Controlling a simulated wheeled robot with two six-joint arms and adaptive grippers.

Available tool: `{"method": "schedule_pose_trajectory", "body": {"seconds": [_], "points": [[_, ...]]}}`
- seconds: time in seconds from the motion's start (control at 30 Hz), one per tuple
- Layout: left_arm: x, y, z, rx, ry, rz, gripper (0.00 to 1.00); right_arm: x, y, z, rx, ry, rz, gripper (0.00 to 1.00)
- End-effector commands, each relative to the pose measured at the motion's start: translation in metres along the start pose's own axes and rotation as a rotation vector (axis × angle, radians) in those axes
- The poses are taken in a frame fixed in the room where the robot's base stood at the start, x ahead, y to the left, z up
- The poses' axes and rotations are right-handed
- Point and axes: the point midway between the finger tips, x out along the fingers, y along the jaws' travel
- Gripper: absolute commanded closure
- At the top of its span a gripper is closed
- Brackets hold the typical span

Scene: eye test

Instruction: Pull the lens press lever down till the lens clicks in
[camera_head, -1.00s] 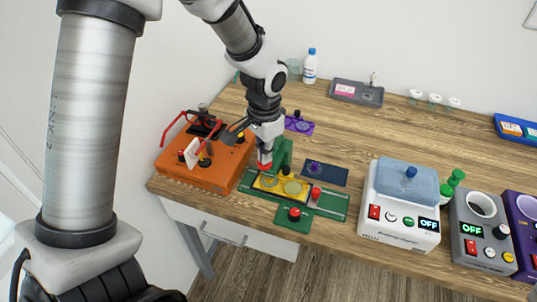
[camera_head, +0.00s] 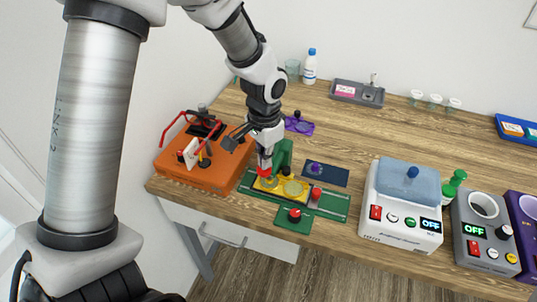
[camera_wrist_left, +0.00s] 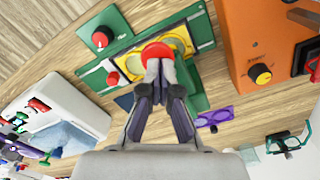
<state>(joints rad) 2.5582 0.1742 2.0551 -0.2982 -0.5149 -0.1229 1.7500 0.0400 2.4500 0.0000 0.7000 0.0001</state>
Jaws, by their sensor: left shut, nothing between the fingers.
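The lens press is a green stand (camera_head: 283,153) on a green base (camera_head: 334,207). A yellow frame (camera_head: 293,188) with two round openings lies on it. The red lever end (camera_head: 264,173) is low over the frame's left opening; it shows as a red disc in the left wrist view (camera_wrist_left: 157,51). My left gripper (camera_head: 265,161) is shut, fingers pointing down right at the red end, apparently touching its top, with nothing between them. Its fingertips (camera_wrist_left: 159,72) overlap the disc in the wrist view. Whether the lens is seated cannot be told. My right gripper is out of view.
An orange box (camera_head: 196,171) with red handles stands close left of the press. A dark blue mat (camera_head: 336,176) lies right, then a white machine (camera_head: 390,218).

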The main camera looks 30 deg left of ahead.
Motion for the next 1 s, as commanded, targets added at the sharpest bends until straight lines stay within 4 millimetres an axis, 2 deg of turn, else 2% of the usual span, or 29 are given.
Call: {"method": "schedule_pose_trajectory", "body": {"seconds": [1.0], "points": [[0.016, 0.0, 0.0, 0.0, 0.0, 0.0, 1.0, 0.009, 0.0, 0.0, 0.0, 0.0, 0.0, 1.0]]}}
